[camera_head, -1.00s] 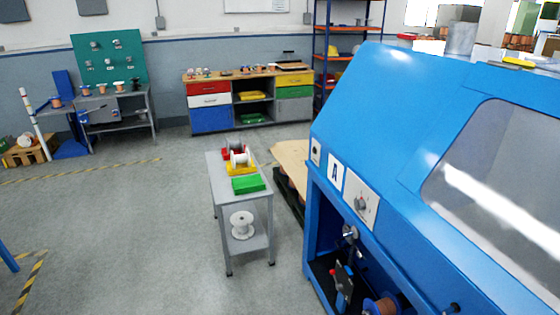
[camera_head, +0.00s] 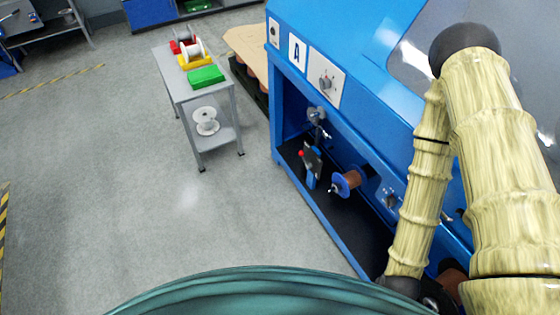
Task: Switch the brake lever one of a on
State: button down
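The blue machine marked A (camera_head: 297,52) stands right of centre, with an open lower bay. In the bay is a dark lever-like mechanism with a red knob (camera_head: 301,153) and a blue upright part. It may be the brake lever; its on or off state cannot be made out. A blue-flanged spool with brown winding (camera_head: 347,182) sits just right of it. A second brown spool is partly hidden behind my arm. My arm comes in at the right in front of the machine; my gripper is not visible.
A grey trolley (camera_head: 186,97) stands left of the machine, bearing red, yellow and green bins and a white spool (camera_head: 206,121) on its lower shelf. A control panel with a knob (camera_head: 326,78) is on the machine front.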

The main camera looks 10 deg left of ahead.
aim_at(308, 166)
jog(key=i, duration=0.5)
jog(key=u, duration=1)
jog(key=i, duration=0.4)
jog(key=z, duration=0.4)
